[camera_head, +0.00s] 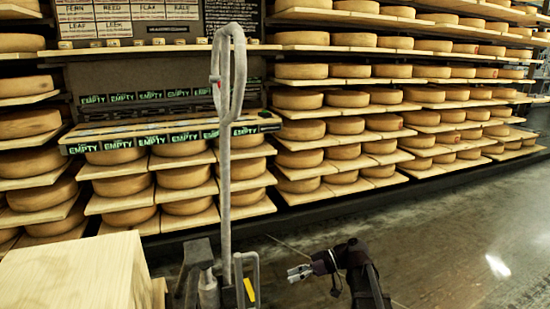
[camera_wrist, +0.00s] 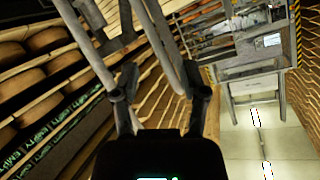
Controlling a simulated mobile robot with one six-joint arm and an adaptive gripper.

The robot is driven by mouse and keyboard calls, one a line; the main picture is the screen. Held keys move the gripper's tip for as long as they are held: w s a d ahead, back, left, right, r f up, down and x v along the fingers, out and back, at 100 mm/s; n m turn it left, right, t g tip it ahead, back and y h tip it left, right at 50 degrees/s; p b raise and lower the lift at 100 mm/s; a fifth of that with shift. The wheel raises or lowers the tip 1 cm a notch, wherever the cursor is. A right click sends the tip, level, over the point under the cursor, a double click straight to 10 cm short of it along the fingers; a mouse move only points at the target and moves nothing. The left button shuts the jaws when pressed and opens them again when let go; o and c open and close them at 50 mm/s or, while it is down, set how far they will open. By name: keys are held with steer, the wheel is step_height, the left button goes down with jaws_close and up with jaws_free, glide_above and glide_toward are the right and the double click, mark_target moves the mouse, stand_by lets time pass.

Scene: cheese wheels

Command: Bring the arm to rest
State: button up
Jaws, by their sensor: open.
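My arm (camera_head: 358,268) is low at the bottom of the head view, right of centre. It is bent, with my gripper (camera_head: 299,272) pointing left over the floor. In the wrist view the two fingers of my gripper (camera_wrist: 160,85) stand apart, with nothing held between them. Grey metal bars cross the view beyond the fingers; I cannot tell how far away they are.
A grey pallet-jack handle (camera_head: 225,150) stands upright left of my gripper. A pale wooden block (camera_head: 75,270) fills the lower left. Shelves of cheese wheels (camera_head: 300,100) line the back, several labelled EMPTY. The floor (camera_head: 470,240) at right is clear.

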steer(key=s+d+m+t+h+p, duration=0.2)
steer(key=s+d+m+h+p, duration=0.7)
steer(key=d+m+h+p, duration=0.4)
step_height(320, 180, up, 37)
steer(key=a+m+h+p, duration=0.1)
steer(key=p, duration=3.4)
steer(key=shift+s+a+m, duration=0.2)
steer(key=shift+a+m, duration=0.1)
steer(key=shift+a, duration=0.05)
